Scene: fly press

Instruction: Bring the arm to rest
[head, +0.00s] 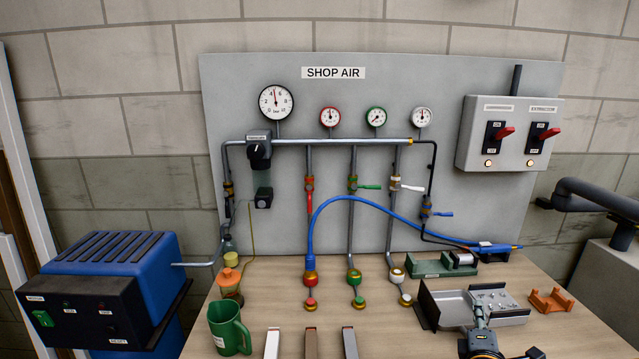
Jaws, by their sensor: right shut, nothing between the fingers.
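My right gripper (479,312) shows at the bottom right, with its fingers pointing away from me toward the grey metal tray (441,302). Its fingers are shut and nothing shows between them. The fingertips overlap the tray in the picture; I cannot tell whether they touch it. Part of the right wrist shows below, cut off by the bottom edge. My left gripper and left arm are not in view.
Several small metal parts (487,299) lie in the tray. Beside it are an orange bracket (551,300) and a green block (432,268). A green mug (228,328) stands left. A blue hose (375,201) arcs before the shop air panel (263,90). The wooden bench (385,329) is bare in places.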

